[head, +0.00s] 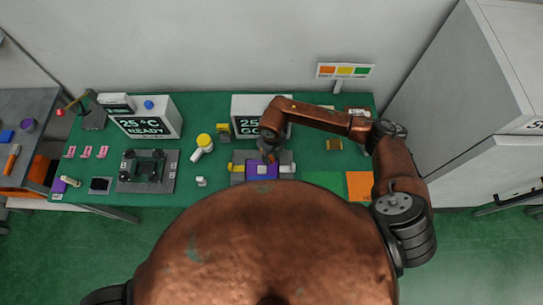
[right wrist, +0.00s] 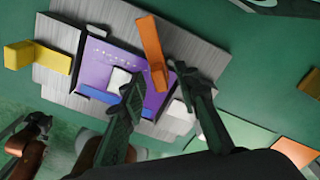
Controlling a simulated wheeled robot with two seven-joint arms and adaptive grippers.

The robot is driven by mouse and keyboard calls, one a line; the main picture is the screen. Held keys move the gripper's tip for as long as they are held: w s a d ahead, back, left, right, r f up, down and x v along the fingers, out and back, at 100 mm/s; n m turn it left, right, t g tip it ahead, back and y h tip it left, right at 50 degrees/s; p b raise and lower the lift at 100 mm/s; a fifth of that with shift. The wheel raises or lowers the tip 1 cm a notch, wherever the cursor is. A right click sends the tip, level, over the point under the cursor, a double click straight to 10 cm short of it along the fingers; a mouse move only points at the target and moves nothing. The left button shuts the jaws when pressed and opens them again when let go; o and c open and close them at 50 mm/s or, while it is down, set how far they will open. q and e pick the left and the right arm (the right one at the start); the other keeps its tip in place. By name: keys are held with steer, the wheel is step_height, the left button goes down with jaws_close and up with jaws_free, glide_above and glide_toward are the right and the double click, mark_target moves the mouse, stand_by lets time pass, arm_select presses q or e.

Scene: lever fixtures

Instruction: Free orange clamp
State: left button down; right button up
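The orange clamp (right wrist: 152,52) is a bar lying across the purple plate (right wrist: 105,65) of a grey metal fixture (right wrist: 60,75) in the right wrist view. In the head view the fixture's purple plate (head: 262,171) sits under my right gripper (head: 268,158), which partly covers it. In the right wrist view my right gripper (right wrist: 158,78) is open, with its fingers on either side of the clamp's near end. Gaps show between the fingers and the bar. At lower left, dark and brown parts appear to be my left arm; its finger state is unclear.
A yellow block (right wrist: 52,60) sticks out left of the fixture. A white block (right wrist: 120,80) sits on the purple plate. A display box (head: 250,108) stands behind the fixture. Green and orange mats (head: 360,185) lie right.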

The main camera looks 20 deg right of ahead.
steer(key=shift+c, duration=0.3)
jaws_close()
stand_by(0.5)
